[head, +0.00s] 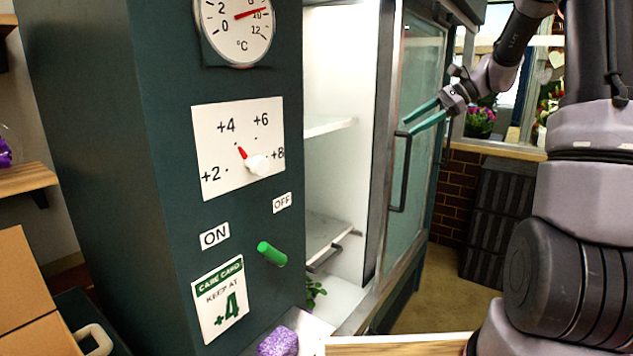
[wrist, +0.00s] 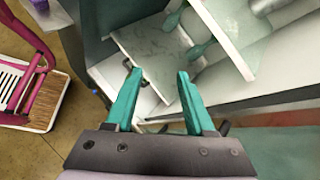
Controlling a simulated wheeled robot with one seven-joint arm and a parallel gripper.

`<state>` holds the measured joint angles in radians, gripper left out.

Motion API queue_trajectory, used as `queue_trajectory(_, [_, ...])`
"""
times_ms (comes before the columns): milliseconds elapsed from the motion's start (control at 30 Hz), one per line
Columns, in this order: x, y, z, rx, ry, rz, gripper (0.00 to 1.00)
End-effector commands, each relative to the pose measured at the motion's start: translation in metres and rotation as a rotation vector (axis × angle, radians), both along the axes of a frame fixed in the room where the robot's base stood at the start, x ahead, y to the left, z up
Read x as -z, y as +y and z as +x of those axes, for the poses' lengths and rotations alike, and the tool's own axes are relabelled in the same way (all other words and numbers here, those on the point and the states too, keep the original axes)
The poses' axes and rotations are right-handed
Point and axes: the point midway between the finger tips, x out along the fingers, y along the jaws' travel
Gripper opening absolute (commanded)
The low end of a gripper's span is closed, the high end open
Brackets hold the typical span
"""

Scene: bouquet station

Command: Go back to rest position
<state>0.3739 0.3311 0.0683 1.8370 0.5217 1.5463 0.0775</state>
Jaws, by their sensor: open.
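My gripper (head: 421,115) is at the upper right of the head view, in front of the glass door (head: 422,90) of the dark green cooler (head: 120,130). Its two teal fingers are apart, with nothing between them. They also show in the wrist view (wrist: 160,98), pointing towards pale shelves. The door stands open, and its dark handle (head: 402,175) is just below the fingers in the head view. I cannot tell whether a finger touches the door.
The cooler front has a dial (head: 243,165) with a red pointer, a green lever (head: 271,253) and a care card (head: 220,300). A purple item (head: 278,342) is at the bottom. Cardboard boxes (head: 25,290) stand left. Open floor (head: 435,300) lies beyond the door. A pink-framed item (wrist: 35,85) shows in the wrist view.

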Motion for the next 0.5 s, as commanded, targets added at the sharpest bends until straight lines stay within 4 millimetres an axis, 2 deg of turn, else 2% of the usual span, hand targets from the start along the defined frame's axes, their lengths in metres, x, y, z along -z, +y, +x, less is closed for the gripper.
queue_trajectory(33, [-0.013, 0.011, -0.021, -0.039, -0.043, -0.070, 0.55])
queue_trajectory(200, [-0.035, 0.031, -0.085, -0.155, -0.185, -0.297, 0.55])
queue_trajectory(500, [-0.055, 0.039, -0.192, -0.342, -0.477, -0.666, 0.55])
